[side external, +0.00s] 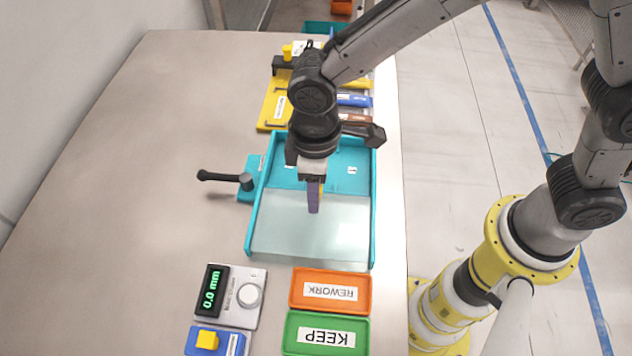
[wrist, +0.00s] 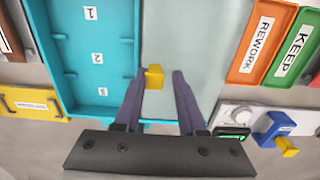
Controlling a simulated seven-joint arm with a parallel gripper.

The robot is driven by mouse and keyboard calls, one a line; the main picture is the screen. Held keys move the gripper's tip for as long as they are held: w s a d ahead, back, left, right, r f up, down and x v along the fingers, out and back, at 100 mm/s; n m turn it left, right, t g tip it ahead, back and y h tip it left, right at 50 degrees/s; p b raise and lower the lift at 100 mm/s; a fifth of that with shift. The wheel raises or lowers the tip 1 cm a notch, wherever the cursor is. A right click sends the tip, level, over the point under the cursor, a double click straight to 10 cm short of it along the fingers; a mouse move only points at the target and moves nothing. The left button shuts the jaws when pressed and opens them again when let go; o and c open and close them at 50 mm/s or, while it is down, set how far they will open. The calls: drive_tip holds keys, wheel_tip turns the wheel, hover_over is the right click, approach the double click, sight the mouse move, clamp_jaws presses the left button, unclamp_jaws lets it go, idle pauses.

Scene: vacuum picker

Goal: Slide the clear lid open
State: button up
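The clear lid (side external: 280,235) covers the front part of the teal tray (side external: 252,215) in the side view, towards the orange and green trays. The tray's back part is uncovered. In the wrist view the lid (wrist: 205,35) lies right of the open part, where labels 1 and 2 show. A small yellow knob (wrist: 154,77) shows over the lid's left edge. My gripper (wrist: 157,78) has its purple fingers apart, one on each side of the knob, with gaps visible. In the side view my gripper (side external: 314,210) points down over the lid; whether it touches is unclear.
A black lever (side external: 225,178) sticks out left of the tray. A 0.0 mm gauge (side external: 230,295), an orange REWORK tray (side external: 330,291) and a green KEEP tray (side external: 325,334) stand in front. A yellow rack (side external: 275,108) stands behind. The table's left side is clear.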

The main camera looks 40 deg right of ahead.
drive_tip(key=shift+o, duration=0.8)
drive_tip(key=shift+d, duration=0.1)
drive_tip(key=shift+r, duration=0.1)
wheel_tip(320, 180, up, 14)
drive_tip(key=shift+w+f, duration=0.1)
drive_tip(key=shift+f, duration=0.1)
